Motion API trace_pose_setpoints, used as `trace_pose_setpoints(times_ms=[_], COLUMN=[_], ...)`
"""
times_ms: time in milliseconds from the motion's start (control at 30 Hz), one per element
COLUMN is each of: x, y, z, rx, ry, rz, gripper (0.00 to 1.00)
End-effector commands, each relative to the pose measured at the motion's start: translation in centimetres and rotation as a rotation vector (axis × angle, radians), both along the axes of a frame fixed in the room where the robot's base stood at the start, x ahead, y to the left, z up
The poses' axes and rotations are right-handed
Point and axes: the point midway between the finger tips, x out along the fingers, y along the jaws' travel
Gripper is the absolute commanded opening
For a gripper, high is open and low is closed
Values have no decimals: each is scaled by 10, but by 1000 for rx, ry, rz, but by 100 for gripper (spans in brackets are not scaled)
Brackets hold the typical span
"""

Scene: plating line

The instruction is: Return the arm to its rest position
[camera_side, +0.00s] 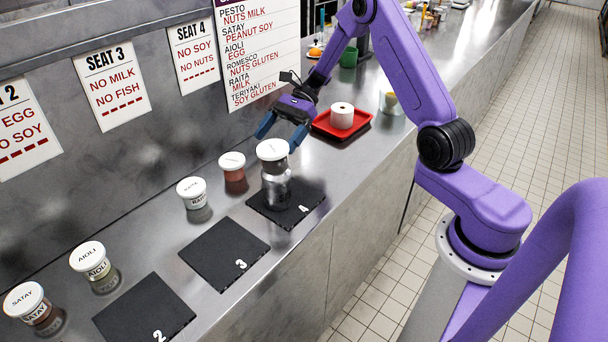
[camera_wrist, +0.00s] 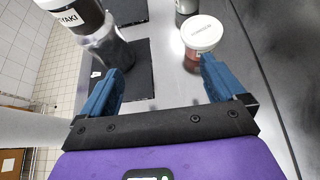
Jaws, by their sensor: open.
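My gripper (camera_side: 281,133) is open, with nothing between its fingers. In the side view it is above the counter, behind a white-lidded jar (camera_side: 273,151) on the dark slate (camera_side: 304,196) marked 4. In the wrist view the fingers (camera_wrist: 163,68) point over the counter. A dark jar (camera_wrist: 76,14) with a label ending in "YAKI" is beyond the left finger, with clear glass below it. A red-filled, white-lidded jar (camera_wrist: 192,60) is just beyond the right finger; it also shows in the side view (camera_side: 234,174).
More lidded jars, including aioli (camera_side: 92,262) and satay (camera_side: 28,302), stand along the wall. Slates 3 (camera_side: 218,252) and 2 (camera_side: 143,315) are bare. Seat cards (camera_side: 112,87) hang behind.

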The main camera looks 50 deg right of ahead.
Motion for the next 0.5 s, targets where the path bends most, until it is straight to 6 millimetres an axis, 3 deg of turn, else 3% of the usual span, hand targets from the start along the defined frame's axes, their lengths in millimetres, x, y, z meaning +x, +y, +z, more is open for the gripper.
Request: trace_pose_setpoints(times_ms=[300, 500], x=[-98, -144], y=[6, 5], z=[-7, -2], rx=[-259, -386], ry=[12, -64], rz=[444, 716], gripper=[96, 96])
